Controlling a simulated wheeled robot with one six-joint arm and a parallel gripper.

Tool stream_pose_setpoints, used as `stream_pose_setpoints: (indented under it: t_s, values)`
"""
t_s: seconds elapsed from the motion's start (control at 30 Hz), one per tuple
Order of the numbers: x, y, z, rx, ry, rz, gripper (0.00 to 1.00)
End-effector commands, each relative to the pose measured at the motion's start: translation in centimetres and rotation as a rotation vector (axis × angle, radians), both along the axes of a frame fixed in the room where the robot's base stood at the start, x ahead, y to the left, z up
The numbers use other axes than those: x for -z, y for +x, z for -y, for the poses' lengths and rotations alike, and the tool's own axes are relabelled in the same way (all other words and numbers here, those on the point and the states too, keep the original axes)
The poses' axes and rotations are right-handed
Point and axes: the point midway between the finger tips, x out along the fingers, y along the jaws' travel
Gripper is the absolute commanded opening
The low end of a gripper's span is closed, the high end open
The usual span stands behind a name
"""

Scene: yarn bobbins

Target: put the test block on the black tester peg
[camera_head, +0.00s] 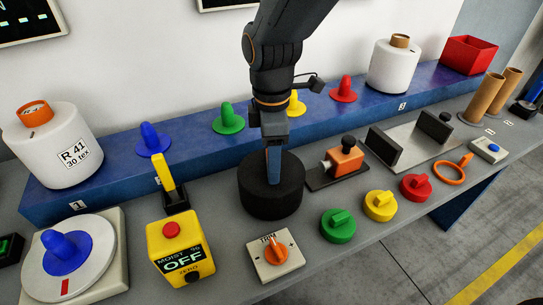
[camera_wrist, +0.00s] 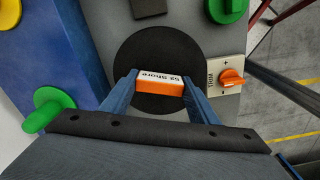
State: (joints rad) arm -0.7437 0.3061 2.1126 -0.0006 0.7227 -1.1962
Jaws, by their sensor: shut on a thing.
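The test block (camera_wrist: 159,86), orange with a white face lettered "52 shore", is between the two blue fingers of my gripper (camera_wrist: 160,84) in the wrist view. A broad round black piece (camera_wrist: 140,50) lies beneath it. In the head view my gripper (camera_head: 273,178) points down over this black cylinder (camera_head: 258,198), and the block is not discernible there. No separate thin peg shows on the black piece, so I cannot tell whether it is the tester peg. I cannot tell whether the block touches it.
A yellow moisture box (camera_head: 180,249) and an orange-knobbed dial plate (camera_head: 277,258) stand in front. An orange device with black knobs (camera_head: 346,160) is to the right. Green (camera_head: 338,225), yellow (camera_head: 380,205) and red (camera_head: 416,187) knobs line the front edge. A blue shelf (camera_head: 110,182) runs behind.

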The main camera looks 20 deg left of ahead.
Motion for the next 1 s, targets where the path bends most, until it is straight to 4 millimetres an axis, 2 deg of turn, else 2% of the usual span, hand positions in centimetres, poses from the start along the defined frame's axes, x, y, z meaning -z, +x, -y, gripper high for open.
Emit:
stream_pose_setpoints:
  t_s: [0.8, 0.83, 0.93, 1.0]
  values:
    - [0.54, 0.03, -0.03, 0.0, 0.0, 0.001, 0.0]
    - [0.55, 0.03, -0.03, 0.0, 0.0, 0.001, 0.56]
    - [0.53, 0.02, -0.03, 0.0, 0.0, 0.001, 0.73]
    - [0.54, 0.01, -0.03, 0.0, 0.0, 0.001, 0.76]
